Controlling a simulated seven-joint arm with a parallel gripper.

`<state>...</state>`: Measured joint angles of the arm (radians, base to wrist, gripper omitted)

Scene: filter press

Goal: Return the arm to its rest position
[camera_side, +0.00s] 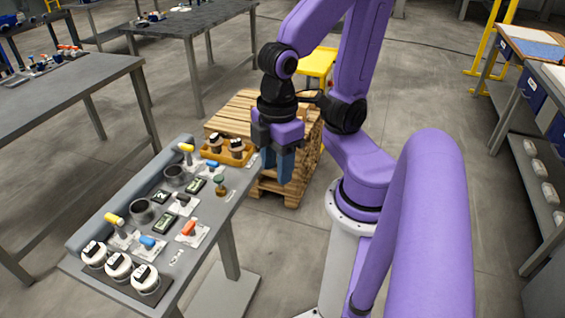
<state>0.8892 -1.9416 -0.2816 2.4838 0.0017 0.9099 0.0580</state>
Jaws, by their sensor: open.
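My arm is purple and stands on a light pedestal to the right of the grey work table (205,243). My gripper (278,168) hangs pointing down at the table's far right end, beside the yellow tray. Its blue fingers look empty; the gap between them is hard to see from this side. The yellow tray (222,158) holds dark-topped containers (237,147) and stands on the table. The fingers appear just off the table's right edge, with the pallets behind them.
The table carries white jars (118,265), dark cups (140,210), small displays (166,222), and yellow, blue and orange handles (188,228). A wooden pallet stack (235,115) stands behind. Other benches (70,90) are at left and right. Open floor lies between.

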